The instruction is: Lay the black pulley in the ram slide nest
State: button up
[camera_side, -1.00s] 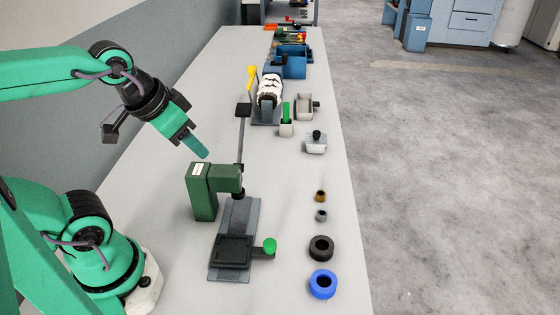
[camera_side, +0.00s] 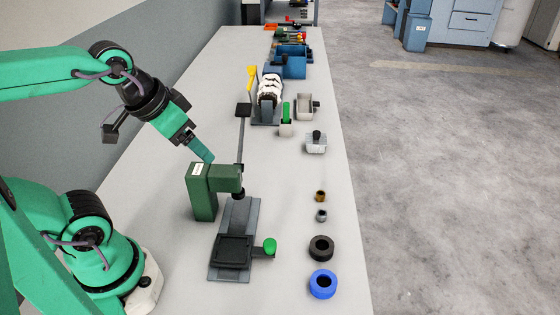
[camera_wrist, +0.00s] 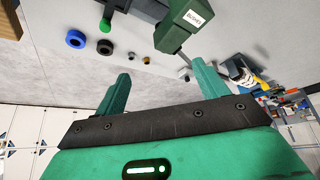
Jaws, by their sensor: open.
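The black pulley (camera_side: 321,248) lies flat on the bench near its right edge, just behind a blue pulley (camera_side: 323,284). In the wrist view the black pulley (camera_wrist: 105,47) is at the upper left, beside the blue one (camera_wrist: 76,39). The ram slide nest (camera_side: 233,250) is a dark square recess on the grey slide in front of the green press (camera_side: 203,192); it looks empty. A green knob (camera_side: 270,245) sticks out at its right. My gripper (camera_side: 210,158) is up behind the press, far from the pulley. In the wrist view its fingers (camera_wrist: 165,83) are apart and empty.
A brass bushing (camera_side: 320,196) and a grey bushing (camera_side: 321,215) stand behind the black pulley. The press's upright body and lever (camera_side: 241,135) rise beside my gripper. A blue bin (camera_side: 291,67) and other fixtures fill the far bench. The bench between slide and pulleys is clear.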

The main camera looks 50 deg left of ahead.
jog(key=n+g, duration=0.5)
jog(key=g, duration=0.1)
send_over(321, 249)
notch_tip(321, 249, down, 16)
jog(key=shift+s+d+f, duration=0.1)
jog(key=shift+f, duration=3.95)
jog(key=c, duration=1.3)
